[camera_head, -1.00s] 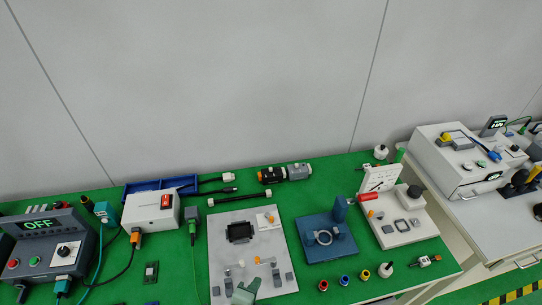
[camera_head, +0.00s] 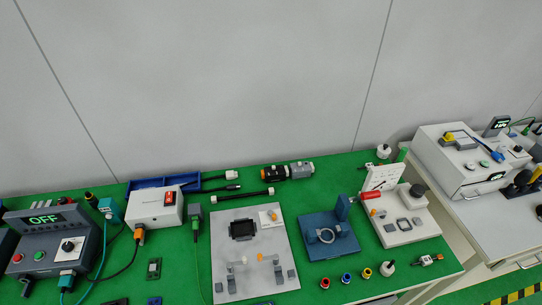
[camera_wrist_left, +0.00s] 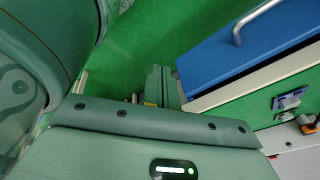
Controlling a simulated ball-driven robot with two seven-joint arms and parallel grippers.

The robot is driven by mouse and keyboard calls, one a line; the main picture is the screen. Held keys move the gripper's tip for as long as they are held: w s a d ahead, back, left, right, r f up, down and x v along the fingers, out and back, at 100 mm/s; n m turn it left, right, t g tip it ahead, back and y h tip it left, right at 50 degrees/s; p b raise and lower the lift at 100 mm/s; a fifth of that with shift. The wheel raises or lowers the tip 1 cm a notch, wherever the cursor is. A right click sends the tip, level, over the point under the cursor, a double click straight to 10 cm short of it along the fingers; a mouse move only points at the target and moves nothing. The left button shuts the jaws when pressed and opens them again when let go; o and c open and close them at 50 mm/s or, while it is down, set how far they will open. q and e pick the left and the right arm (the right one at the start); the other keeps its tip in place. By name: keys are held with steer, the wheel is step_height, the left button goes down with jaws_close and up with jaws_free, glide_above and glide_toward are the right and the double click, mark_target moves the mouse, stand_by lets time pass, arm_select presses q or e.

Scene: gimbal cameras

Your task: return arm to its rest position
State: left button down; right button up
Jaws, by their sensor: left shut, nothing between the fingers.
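My left gripper (camera_wrist_left: 158,88) shows in the left wrist view beyond the green-grey wrist housing. Its fingers are together with nothing between them. Part of my own green-grey arm fills the left side of that view. In the head view no gripper shows over the bench. My right gripper is in neither view.
The green bench (camera_head: 330,180) holds a grey plate (camera_head: 225,270), a blue fixture (camera_head: 312,245), a white power box (camera_head: 150,210) and a control box reading OFF (camera_head: 50,245). In the left wrist view a blue panel with a metal handle (camera_wrist_left: 255,45) is close on the right.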

arm_select(q)
steer(key=s+a+f+n+g, duration=0.2)
steer(key=s+a+n, duration=0.25)
steer(key=s, duration=0.45)
arm_select(e)
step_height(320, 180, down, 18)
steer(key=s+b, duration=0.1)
steer(key=b, duration=1.7)
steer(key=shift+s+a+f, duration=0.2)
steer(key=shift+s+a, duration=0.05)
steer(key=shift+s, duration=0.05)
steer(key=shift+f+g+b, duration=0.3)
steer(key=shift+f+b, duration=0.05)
steer(key=shift+b, duration=0.1)
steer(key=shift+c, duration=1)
arm_select(q)
step_height(320, 180, down, 19)
steer(key=s, duration=0.2)
steer(key=shift+d+f+g, duration=0.15)
steer(key=shift+d+g, duration=0.2)
steer(key=shift+g, duration=0.05)
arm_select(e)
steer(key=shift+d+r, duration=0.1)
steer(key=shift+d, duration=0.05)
